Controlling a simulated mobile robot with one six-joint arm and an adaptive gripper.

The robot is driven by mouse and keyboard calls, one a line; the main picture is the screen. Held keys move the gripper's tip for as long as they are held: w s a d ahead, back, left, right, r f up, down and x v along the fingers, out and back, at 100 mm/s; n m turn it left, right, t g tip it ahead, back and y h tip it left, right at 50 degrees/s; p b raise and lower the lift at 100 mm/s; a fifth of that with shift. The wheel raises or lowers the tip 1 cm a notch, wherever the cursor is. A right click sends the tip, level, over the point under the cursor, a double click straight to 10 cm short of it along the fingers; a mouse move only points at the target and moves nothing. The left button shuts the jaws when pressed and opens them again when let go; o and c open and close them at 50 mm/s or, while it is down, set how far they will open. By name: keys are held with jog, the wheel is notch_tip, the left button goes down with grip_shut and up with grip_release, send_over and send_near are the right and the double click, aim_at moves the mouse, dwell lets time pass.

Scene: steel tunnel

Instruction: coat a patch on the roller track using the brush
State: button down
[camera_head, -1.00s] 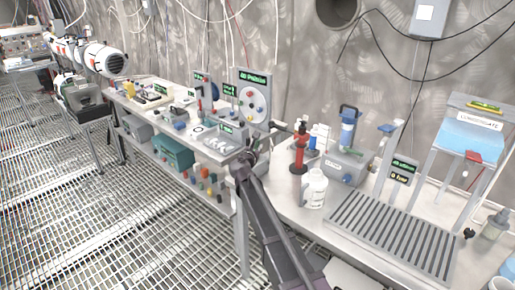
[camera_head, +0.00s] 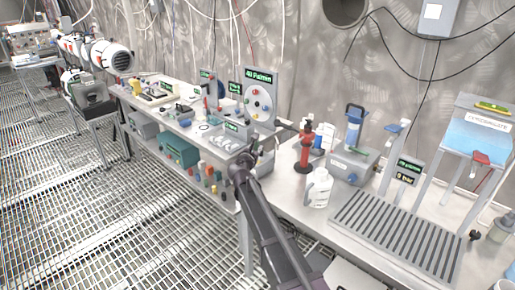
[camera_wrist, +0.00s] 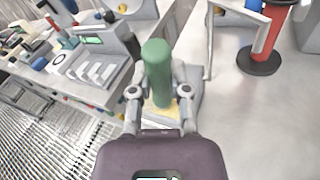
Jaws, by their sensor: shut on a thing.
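In the wrist view my gripper (camera_wrist: 160,92) is shut on a green cylindrical handle, which I take to be the brush (camera_wrist: 157,65). The handle stands roughly upright between the two fingers. A yellowish patch (camera_wrist: 168,113) shows just below it; I cannot tell if it is bristles or a thing beneath. In the head view my arm reaches up over the bench, and the brush cannot be made out there. The roller track (camera_head: 395,235), a grey bed with dark parallel slats, lies on the bench to the right, apart from my gripper. It is not visible in the wrist view.
A white bottle (camera_head: 318,188), a red stand (camera_head: 304,152) and a grey box with a blue-topped device (camera_head: 350,167) stand between my arm and the track. A framed blue panel (camera_head: 480,140) rises behind it. A panel with a round dial (camera_head: 260,100) stands near my arm.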

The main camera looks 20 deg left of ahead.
jog(key=shift+s, duration=0.15)
jog(key=s, duration=0.1)
jog(key=s+a, duration=0.1)
jog(key=shift+s+a+f, duration=0.1)
jog(key=shift+s+a, duration=0.05)
jog(key=shift+s, duration=0.15)
dwell(0.4)
jog(key=shift+a, duration=0.1)
jog(key=shift+w+a, duration=0.25)
jog(key=shift+a, duration=0.2)
jog(key=shift+w, duration=0.1)
dwell(0.3)
jog(key=shift+w+d, duration=0.35)
jog(key=shift+w, duration=0.3)
jog(key=shift+w+d, duration=0.35)
jog(key=shift+w, duration=0.3)
jog(key=shift+w, duration=0.15)
jog(key=shift+w+d, duration=0.3)
jog(key=shift+w, duration=0.4)
jog(key=shift+w+d, duration=0.3)
jog(key=shift+w, duration=0.35)
